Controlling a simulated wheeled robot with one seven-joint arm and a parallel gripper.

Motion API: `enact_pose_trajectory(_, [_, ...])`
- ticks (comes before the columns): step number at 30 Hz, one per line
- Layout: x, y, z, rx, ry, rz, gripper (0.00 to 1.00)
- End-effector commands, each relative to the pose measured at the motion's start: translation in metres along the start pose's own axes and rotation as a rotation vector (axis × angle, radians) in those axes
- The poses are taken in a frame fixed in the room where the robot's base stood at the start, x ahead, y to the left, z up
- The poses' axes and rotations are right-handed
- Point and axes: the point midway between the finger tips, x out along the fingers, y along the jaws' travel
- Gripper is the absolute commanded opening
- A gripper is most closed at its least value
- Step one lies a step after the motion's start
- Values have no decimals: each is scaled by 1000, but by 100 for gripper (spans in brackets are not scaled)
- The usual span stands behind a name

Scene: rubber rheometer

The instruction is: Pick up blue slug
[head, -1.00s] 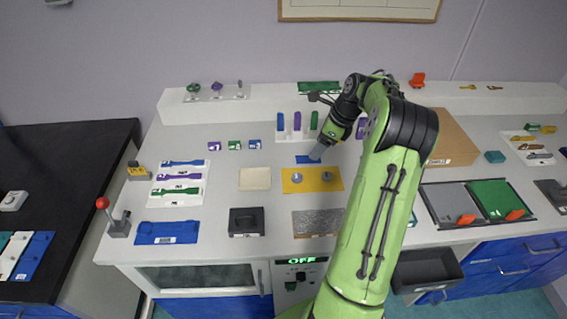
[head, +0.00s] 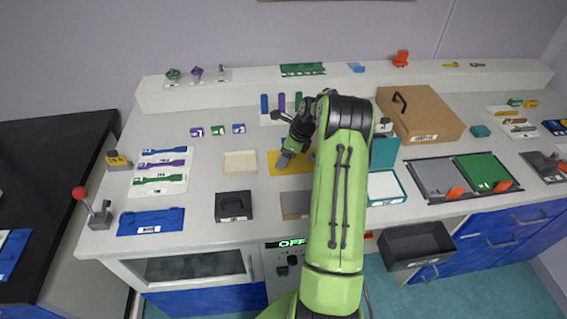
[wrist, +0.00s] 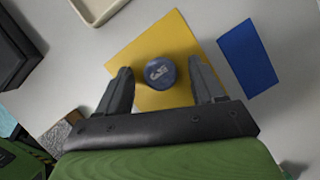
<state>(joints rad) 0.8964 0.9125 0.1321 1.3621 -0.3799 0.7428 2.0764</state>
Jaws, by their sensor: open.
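The blue slug (wrist: 160,72) is a round, dark blue-grey piece with pale lettering on top. It sits on the yellow mat (wrist: 178,32) in the wrist view. My gripper (wrist: 160,80) is open, with one finger to each side of the slug and a gap showing on both sides. In the head view my gripper (head: 285,159) is low over the yellow mat (head: 292,169), and I cannot make out the slug there behind it.
A flat blue rectangle (wrist: 249,59) lies beside the mat. A beige tray (head: 240,162) and a black box (head: 234,206) stand to the left. A cardboard box (head: 425,115) stands to the right.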

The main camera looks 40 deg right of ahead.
Motion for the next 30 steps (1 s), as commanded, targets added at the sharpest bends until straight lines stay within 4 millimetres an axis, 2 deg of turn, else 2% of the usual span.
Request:
enact_pose_trajectory(4, [0, 0, 0, 1, -1, -1, 68])
enact_pose_trajectory(15, [0, 0, 0, 0, -1, -1, 11])
enact_pose_trajectory(23, [-5, -1, 2, 0, -2, -3, 10])
enact_pose_trajectory(26, [-24, -1, 10, -1, -3, -5, 10])
enact_pose_trajectory(30, [-58, -1, 24, -1, -3, -5, 10])
